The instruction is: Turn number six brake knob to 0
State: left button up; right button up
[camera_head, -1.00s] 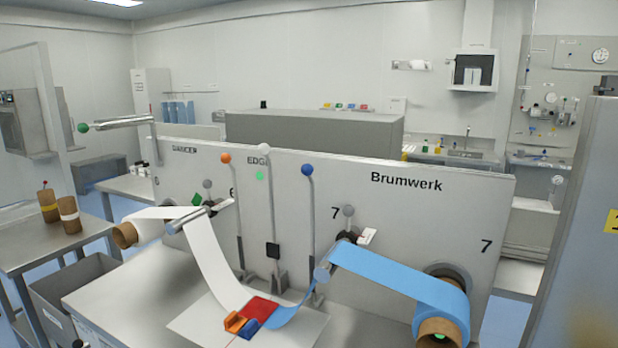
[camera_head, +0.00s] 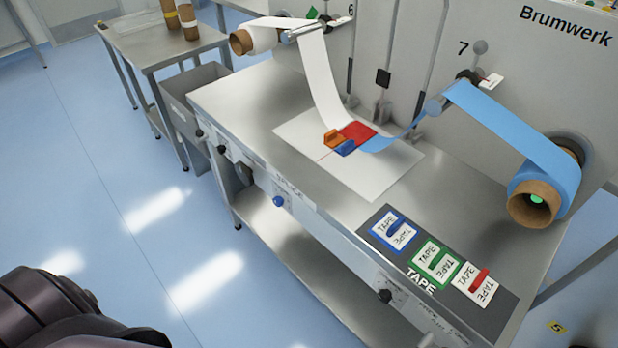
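Several knobs sit along the front face of the steel bench (camera_head: 262,108): a black knob (camera_head: 222,149) towards the far left end, a blue knob (camera_head: 278,201) near the middle and a black knob (camera_head: 385,296) on a small plate towards the near right. Their markings are too small to read, so I cannot tell which is the number six brake knob or where it points. A "6" is on the upright panel (camera_head: 520,60) beside the white web roll (camera_head: 241,42). A dark part of my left arm shows at bottom left, away from the bench. Neither gripper is in view.
A white web (camera_head: 319,75) and a blue web (camera_head: 515,125) run down to a white plate (camera_head: 300,130). Tape packs lie on a dark mat (camera_head: 379,238). A grey bin (camera_head: 190,95) and a side table (camera_head: 150,45) stand at the left. The blue floor before the bench is clear.

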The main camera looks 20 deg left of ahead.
aim_at(221, 149)
jog(key=u, duration=1.4)
jog(key=i+j+z, duration=0.1)
jog(key=i+j, duration=0.15)
jog(key=i+j+z, duration=0.15)
jog(key=j, duration=0.25)
jog(key=i+j+z, duration=0.1)
jog(key=i+j, duration=0.15)
jog(key=i+j+z, duration=0.15)
jog(key=j, duration=0.35)
jog(key=i+j+z, duration=0.1)
jog(key=j, duration=0.3)
jog(key=i, duration=0.1)
